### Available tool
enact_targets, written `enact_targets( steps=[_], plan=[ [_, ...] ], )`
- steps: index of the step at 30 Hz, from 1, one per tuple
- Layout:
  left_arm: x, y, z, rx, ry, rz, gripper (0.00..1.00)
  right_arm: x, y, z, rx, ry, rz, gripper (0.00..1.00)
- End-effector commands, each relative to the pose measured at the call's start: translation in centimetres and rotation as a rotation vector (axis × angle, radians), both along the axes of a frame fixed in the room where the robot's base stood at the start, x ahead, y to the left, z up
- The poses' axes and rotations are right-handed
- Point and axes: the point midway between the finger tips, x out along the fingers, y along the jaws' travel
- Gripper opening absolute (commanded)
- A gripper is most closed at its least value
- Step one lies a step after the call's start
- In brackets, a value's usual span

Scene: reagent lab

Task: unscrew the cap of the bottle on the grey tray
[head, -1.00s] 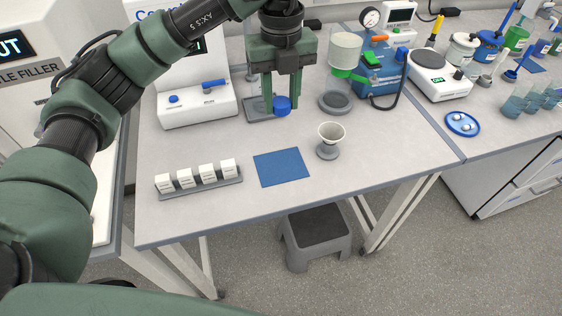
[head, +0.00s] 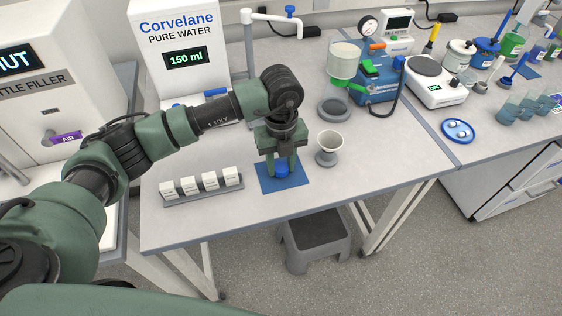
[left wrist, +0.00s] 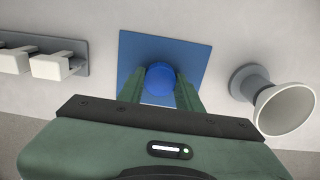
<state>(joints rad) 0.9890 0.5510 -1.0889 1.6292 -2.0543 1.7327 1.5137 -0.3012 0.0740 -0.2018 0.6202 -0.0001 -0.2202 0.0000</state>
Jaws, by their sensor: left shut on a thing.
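My left gripper (head: 281,172) points down over the blue mat (head: 300,177) near the front of the bench. It is shut on a round blue cap (head: 283,170), which shows between the fingers. In the left wrist view the blue cap (left wrist: 159,79) sits between the two green fingers over the mat (left wrist: 198,55). The grey tray is hidden behind my left arm in the head view. My right gripper is not in view.
A white funnel-like cup on a grey stand (head: 328,148) is close right of the mat. A grey rack with several white blocks (head: 202,195) lies to the left. The pure water dispenser (head: 182,50) stands behind. Bare bench lies in front of the mat.

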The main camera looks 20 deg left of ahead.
Motion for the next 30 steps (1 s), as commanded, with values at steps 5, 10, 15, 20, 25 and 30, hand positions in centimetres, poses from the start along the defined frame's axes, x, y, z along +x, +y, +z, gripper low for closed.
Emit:
enact_targets(
  steps=[5, 10, 15, 20, 25, 30],
  plan=[
    [0.1, 0.0, -0.3, -0.001, -0.003, -0.001, 0.0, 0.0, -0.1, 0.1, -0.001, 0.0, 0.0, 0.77],
    [0.1, 0.0, -0.6, -0.001, -0.003, -0.001, 0.0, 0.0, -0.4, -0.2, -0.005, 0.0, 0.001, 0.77],
    [0.1, 0.0, -0.6, -0.001, -0.002, -0.001, 0.56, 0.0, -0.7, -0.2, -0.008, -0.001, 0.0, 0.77],
    [0.0, 0.0, -0.6, -0.001, -0.002, 0.0, 0.56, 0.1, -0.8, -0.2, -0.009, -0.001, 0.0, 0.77],
    [0.1, 0.0, -0.3, -0.001, -0.002, 0.0, 0.56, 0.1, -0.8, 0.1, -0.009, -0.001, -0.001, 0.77],
    [0.2, 0.0, 1.4, -0.002, -0.008, 0.0, 0.56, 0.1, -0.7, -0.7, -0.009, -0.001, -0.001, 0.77]
  ],
)
